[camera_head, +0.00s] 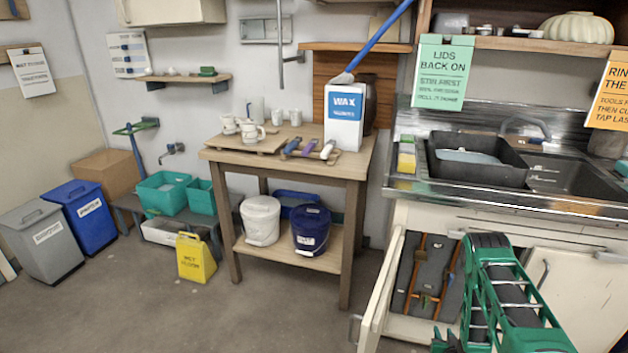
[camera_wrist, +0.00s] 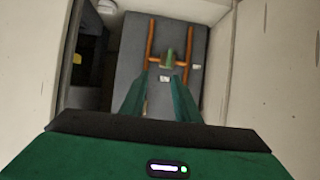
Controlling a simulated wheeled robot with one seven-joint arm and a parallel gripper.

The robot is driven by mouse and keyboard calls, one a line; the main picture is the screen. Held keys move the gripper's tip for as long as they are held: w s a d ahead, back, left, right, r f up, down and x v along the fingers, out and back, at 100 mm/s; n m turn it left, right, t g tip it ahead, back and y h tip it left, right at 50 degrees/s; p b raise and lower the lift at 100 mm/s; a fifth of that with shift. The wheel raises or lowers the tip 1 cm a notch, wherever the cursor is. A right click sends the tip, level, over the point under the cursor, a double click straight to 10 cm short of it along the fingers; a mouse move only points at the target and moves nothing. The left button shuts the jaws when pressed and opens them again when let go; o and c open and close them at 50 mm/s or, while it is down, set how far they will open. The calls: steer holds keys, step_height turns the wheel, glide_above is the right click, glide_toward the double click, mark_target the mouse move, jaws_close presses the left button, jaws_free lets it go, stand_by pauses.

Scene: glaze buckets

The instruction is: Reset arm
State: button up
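My green arm (camera_head: 505,300) extends at the lower right in front of the open cabinet under the sink. In the wrist view, my gripper (camera_wrist: 160,80) points into the cabinet with its two green fingers apart. A small green piece (camera_wrist: 168,60) shows beyond the gap between the fingertips; I cannot tell what it is or whether it touches them. Past it is a dark grey panel with orange bars (camera_wrist: 150,42), which also shows inside the cabinet in the head view (camera_head: 428,270). I see nothing clearly held.
The open cabinet door (camera_head: 382,290) stands left of my arm, and another door (camera_head: 585,300) is on the right. A wooden table (camera_head: 352,175) holds a wax box (camera_head: 344,118) and mugs, with two buckets below. The floor (camera_head: 200,315) at front left is clear.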

steer(key=w+d+r+g, duration=0.1)
steer(key=w+r, duration=0.2)
steer(key=r, duration=0.6)
steer(key=w+d+r+g, duration=0.2)
steer(key=w+r, duration=0.1)
steer(key=r, duration=0.5)
steer(key=s+r+g, duration=0.2)
steer(key=s+r, duration=0.2)
steer(key=r, duration=0.5)
steer(key=s+r+g, duration=0.1)
steer(key=s+r, duration=0.3)
steer(key=r, duration=0.6)
steer(key=s+r+m+g, duration=0.1)
steer(key=s+r+g, duration=0.1)
steer(key=s+r, duration=0.7)
steer(key=s+a+r+m+g+y, duration=0.1)
steer(key=s+a+r, duration=0.2)
steer(key=s, duration=0.7)
steer(key=s+a+r+g+y, duration=0.1)
steer(key=s+a+r, duration=0.2)
steer(key=s, duration=0.7)
steer(key=s+a+r+m+g+y, duration=0.1)
steer(key=s+a+r, duration=0.3)
steer(key=s, duration=0.6)
step_height(320, 180, up, 2)
steer(key=shift+s+r+m+g, duration=0.1)
steer(key=shift+s+m+g, duration=0.2)
steer(key=shift+g, duration=0.3)
steer(key=shift+d, duration=0.15)
